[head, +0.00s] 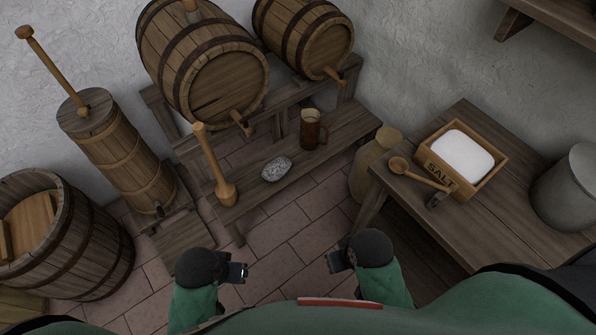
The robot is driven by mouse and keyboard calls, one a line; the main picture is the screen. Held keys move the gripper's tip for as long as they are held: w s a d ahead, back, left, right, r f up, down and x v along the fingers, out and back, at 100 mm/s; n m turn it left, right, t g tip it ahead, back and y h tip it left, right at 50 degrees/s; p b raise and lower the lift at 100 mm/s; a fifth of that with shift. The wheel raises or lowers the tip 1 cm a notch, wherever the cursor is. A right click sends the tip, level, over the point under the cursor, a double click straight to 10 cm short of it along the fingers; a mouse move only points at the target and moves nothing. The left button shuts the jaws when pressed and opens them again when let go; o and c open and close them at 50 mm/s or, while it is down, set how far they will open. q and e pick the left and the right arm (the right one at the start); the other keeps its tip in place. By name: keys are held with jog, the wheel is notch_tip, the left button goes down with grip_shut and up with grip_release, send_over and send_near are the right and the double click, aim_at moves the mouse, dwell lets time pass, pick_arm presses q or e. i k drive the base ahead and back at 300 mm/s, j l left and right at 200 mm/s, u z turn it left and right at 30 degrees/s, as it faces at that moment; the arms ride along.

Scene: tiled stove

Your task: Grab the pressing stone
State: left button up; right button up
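The pressing stone (276,169) is a grey, speckled, rounded stone. It lies on the low wooden bench shelf in front of the barrels, between a wooden masher and a brown mug. My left gripper (244,272) is at the lower middle, below and to the left of the stone, apart from it. My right gripper (329,262) is to the right, below the stone and also apart from it. Both grippers look empty. The gap between the fingers is too small to make out in either one.
The wooden masher (216,170) stands left of the stone and the mug (312,130) right of it. Two barrels (226,92) lie behind. A table (467,233) with a salt box (487,188) and ladle (415,174) stands right. A churn (123,160) and open tub (85,250) stand left.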

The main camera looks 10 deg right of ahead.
aim_at(274, 170)
jog(key=k+j+z, duration=0.15)
jog(key=z, duration=0.25)
jog(key=k+z, duration=0.55)
jog(key=z, duration=0.3)
